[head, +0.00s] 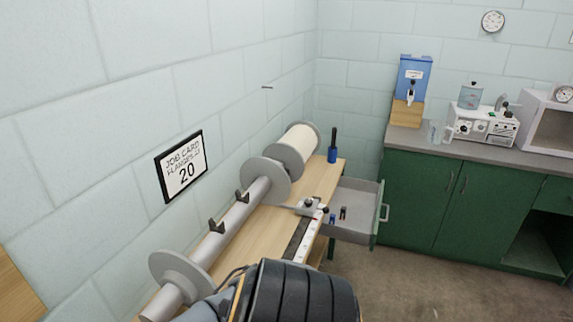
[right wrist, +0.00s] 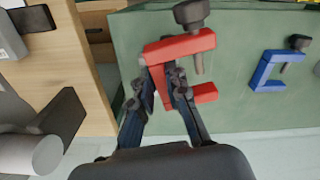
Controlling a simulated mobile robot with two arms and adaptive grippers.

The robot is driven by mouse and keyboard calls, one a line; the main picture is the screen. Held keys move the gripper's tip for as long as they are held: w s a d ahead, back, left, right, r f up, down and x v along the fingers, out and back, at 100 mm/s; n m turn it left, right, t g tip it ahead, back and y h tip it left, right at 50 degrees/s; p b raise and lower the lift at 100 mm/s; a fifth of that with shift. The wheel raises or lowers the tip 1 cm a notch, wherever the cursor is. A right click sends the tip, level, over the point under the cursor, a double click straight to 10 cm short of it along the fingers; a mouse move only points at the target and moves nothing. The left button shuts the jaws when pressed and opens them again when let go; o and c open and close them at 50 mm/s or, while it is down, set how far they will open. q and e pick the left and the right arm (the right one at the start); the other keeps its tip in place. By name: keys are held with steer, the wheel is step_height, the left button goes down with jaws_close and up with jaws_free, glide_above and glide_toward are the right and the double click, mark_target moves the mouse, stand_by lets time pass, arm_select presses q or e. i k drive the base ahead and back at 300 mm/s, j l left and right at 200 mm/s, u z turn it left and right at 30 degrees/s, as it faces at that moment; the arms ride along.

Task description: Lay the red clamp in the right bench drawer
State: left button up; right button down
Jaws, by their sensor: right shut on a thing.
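The red clamp (right wrist: 202,45) is a C-shaped frame with a dark knob and screw, in the right wrist view. My right gripper (right wrist: 160,85) is shut on it, with the two fingers at the left side of its frame. The clamp is in front of a green panel; I cannot tell whether it touches it. The right bench drawer (head: 357,222) is pulled open at the bench's right side in the head view. It is grey inside, with small blue and dark items at its left. My left gripper is in neither view.
A blue clamp (right wrist: 268,72) shows against the green panel (right wrist: 245,110). The wooden bench (head: 252,226) carries a long roller (head: 232,218) and a cream spool (head: 296,146). A green cabinet (head: 427,185) stands beyond the drawer. The floor to the right is clear.

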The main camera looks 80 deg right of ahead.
mark_target(352, 199)
steer(key=l+z, duration=0.15)
steer(key=z, duration=0.15)
steer(key=l+z, duration=0.15)
steer(key=z, duration=0.15)
steer(key=l+z, duration=0.45)
steer(key=l, duration=2.05)
steer(key=i+l, duration=0.1)
steer(key=l, duration=0.65)
steer(key=l+z, duration=0.1)
steer(key=l, duration=0.7)
steer(key=i+l, duration=0.15)
steer(key=l, duration=0.6)
